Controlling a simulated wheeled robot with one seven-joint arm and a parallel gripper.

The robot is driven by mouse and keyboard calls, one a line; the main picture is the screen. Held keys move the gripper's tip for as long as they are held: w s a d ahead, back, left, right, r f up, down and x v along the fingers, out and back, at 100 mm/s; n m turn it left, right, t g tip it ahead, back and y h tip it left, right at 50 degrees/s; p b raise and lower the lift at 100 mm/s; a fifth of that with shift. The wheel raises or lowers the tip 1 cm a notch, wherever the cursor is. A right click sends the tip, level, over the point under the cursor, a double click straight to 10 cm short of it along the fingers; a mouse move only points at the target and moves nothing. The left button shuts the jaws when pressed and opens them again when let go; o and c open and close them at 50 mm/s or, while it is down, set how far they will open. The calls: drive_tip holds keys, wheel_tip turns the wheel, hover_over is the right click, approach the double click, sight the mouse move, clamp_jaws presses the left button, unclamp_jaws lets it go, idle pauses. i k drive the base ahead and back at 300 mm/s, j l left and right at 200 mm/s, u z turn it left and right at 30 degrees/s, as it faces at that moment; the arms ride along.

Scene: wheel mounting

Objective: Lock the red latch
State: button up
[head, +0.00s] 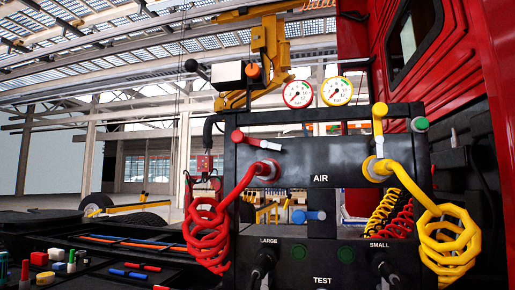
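The red latch (239,136) is a red-ended lever with a pale stem on the upper left of a black panel (321,160) marked AIR. It lies nearly level, its red end pointing left. Just below it, a coiled red hose (207,232) joins the panel at a round fitting (268,170). On the right, a similar yellow latch (379,110) stands nearly upright above the coiled yellow hose's (447,240) fitting. My gripper is not in view, and nothing I can identify as it touches the red latch.
Red-rimmed (298,94) and yellow-rimmed (336,91) gauges stand above the panel. A white-and-black box (230,73) and yellow machinery (266,52) are at upper left. A red truck cab (465,60) bounds the right. Coloured tools lie in a dark tray (100,262) at lower left.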

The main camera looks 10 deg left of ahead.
sight(237, 136)
drive_tip(key=i+j, duration=0.15)
drive_tip(key=j, duration=0.3)
drive_tip(key=i+j, duration=0.1)
drive_tip(key=j, duration=0.4)
drive_tip(key=i+j, duration=0.15)
drive_tip(key=j, duration=0.3)
drive_tip(key=i+j, duration=0.1)
drive_tip(key=j, duration=0.4)
drive_tip(key=i+j, duration=0.15)
drive_tip(key=j, duration=0.3)
drive_tip(key=i+j, duration=0.1)
drive_tip(key=j, duration=0.35)
drive_tip(key=z, duration=0.05)
